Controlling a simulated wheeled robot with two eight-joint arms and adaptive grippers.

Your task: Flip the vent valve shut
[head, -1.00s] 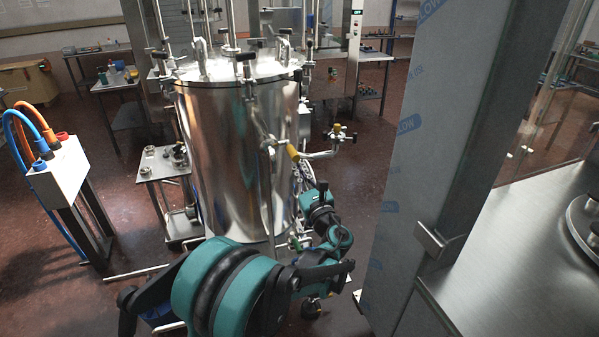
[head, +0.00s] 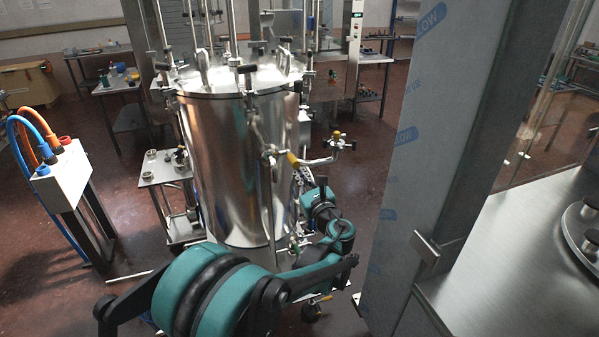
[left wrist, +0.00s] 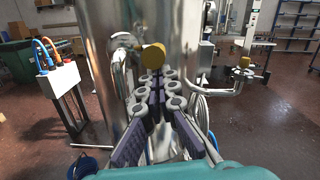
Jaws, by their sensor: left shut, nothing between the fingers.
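The steel tank (head: 235,150) stands in the middle of the head view. A valve with a yellow handle (head: 292,158) sticks out from its front right side. In the left wrist view the yellow handle end (left wrist: 153,56) is just beyond my fingertips. My left gripper (left wrist: 156,78) is shut and empty, its grey-purple fingers pointing at the handle; I cannot tell whether they touch. In the head view my left gripper (head: 299,178) is small, just below the handle. A second yellow-topped valve (head: 337,135) sits on a side pipe to the right. My right gripper is not in view.
A film-wrapped steel panel (head: 405,170) stands close on the right, beside a steel worktop (head: 510,255). A white box with blue and orange hoses (head: 65,175) stands at left. A small steel side table (head: 163,172) is left of the tank.

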